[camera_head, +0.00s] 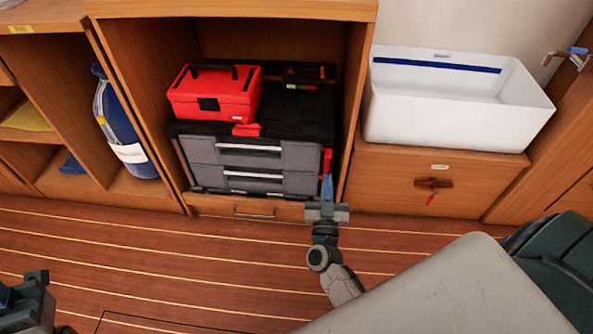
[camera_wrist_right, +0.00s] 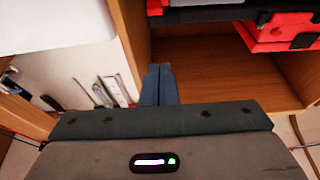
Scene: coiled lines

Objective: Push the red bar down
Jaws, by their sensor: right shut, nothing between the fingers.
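A small upright red piece (camera_head: 327,161), which looks like the red bar, sits at the right front edge of the black and grey drawer toolbox (camera_head: 235,166). My right gripper (camera_head: 326,178) is shut and empty, its blue fingers pointing up just below the red piece in the head view. I cannot tell whether they touch it. The closed fingers also show in the right wrist view (camera_wrist_right: 158,70), with red and black parts beyond them at the top. My left gripper (camera_head: 36,279) is only partly in view at the lower left, and its jaws are unclear.
A red case (camera_head: 214,93) rests on the toolbox inside a wooden cabinet (camera_head: 358,95), whose right wall is close to my right gripper. A white basin (camera_head: 450,115) stands to the right. A blue cylinder (camera_head: 130,135) stands at left. The striped floor (camera_head: 150,255) is clear.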

